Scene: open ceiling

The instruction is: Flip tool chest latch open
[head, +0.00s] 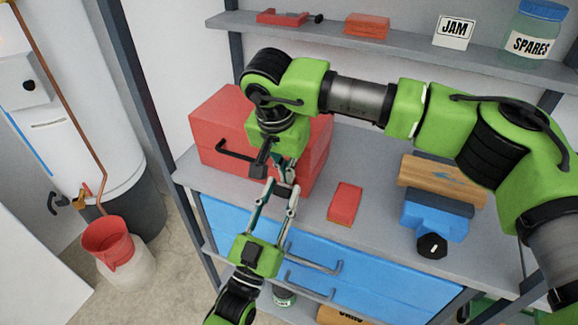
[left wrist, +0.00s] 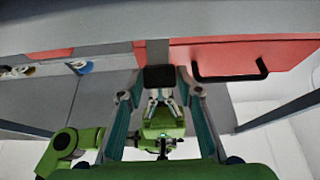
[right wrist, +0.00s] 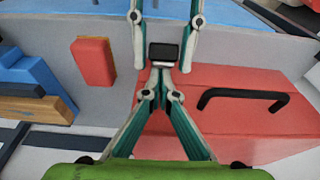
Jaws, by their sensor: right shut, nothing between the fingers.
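The red tool chest (head: 220,110) stands on the grey workbench, with a black handle (head: 234,150) on its front. The latch appears as a dark tab (left wrist: 158,78) below a grey strip in the left wrist view, and also shows in the right wrist view (right wrist: 164,54). The two grippers nearly meet.
A red block (head: 345,204), a blue tool (head: 434,218) and a wooden block (head: 445,178) lie right of the chest. Blue drawers (head: 370,291) are below. A shelf (head: 395,46) with a spares jar (head: 530,38) runs above.

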